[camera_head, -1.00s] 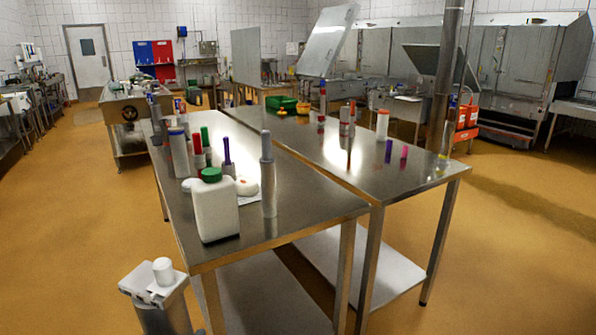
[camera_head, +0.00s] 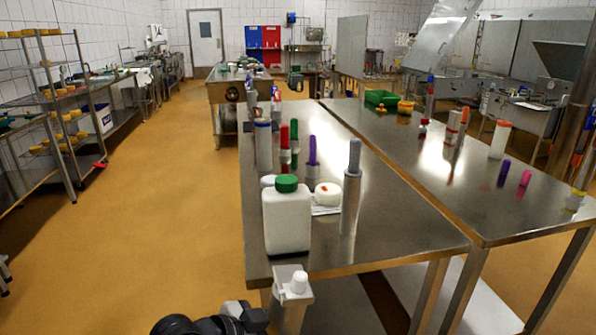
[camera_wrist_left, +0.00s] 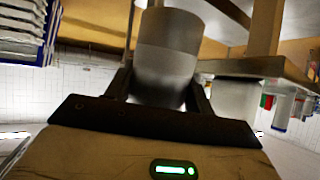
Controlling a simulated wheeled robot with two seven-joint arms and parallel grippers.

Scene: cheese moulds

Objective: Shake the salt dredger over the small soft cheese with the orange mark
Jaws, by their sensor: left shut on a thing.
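The small soft cheese (camera_head: 327,194) is a white round with an orange-red mark on top. It sits on a white mat (camera_head: 325,210) on the near steel table, partly behind a green-capped bottle. In the left wrist view, which appears upside down, my left gripper (camera_wrist_left: 163,92) is shut on a grey and pale cylinder, the salt dredger (camera_wrist_left: 168,55). In the head view the hold cannot be made out clearly. My right gripper is not in view.
The white bottle (camera_head: 287,225) stands near the table's front left corner. A tall grey cylinder (camera_head: 352,190) stands right of the cheese, a purple one (camera_head: 312,152) behind. A second steel table (camera_head: 440,170) adjoins on the right. Shelves (camera_head: 60,110) stand left, with open floor between.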

